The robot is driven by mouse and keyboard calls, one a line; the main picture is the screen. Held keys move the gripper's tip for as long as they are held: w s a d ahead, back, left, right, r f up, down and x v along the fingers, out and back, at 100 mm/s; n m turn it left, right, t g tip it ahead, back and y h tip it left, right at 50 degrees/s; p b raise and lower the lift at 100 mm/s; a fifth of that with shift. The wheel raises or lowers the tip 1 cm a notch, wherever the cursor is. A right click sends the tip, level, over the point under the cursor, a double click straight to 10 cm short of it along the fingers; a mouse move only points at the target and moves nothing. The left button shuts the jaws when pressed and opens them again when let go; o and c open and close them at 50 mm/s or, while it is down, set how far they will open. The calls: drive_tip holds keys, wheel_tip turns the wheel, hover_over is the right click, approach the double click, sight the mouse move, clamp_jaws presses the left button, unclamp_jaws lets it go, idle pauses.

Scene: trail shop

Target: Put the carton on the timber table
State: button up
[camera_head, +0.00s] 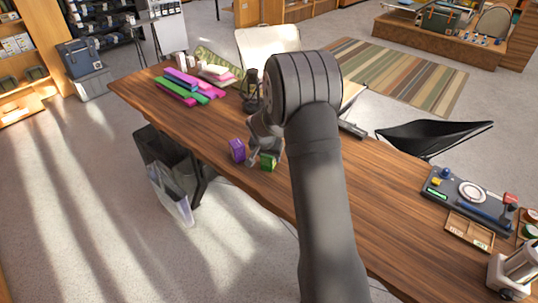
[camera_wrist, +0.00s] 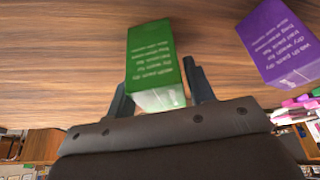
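A green carton (camera_head: 269,161) with pale lettering stands on the timber table (camera_head: 215,122) near its front edge. In the wrist view the green carton (camera_wrist: 152,58) lies between the two fingers of my gripper (camera_wrist: 160,85), one on each side. My gripper (camera_head: 260,155) points down at it and looks open, though the gaps beside the carton are narrow. A purple carton (camera_head: 237,150) stands just left of it and shows on the right in the wrist view (camera_wrist: 278,42). My arm hides part of the table.
Pink, green and purple items (camera_head: 190,85) lie at the table's far left, with a dark lantern (camera_head: 250,88) nearby. A tool board (camera_head: 470,195) and a wooden tray (camera_head: 469,231) lie at right. A black bin (camera_head: 168,160) stands below the front edge.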

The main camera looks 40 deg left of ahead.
drive_tip(key=shift+o, duration=0.9)
drive_tip(key=shift+r, duration=0.25)
drive_tip(key=v, duration=1.2)
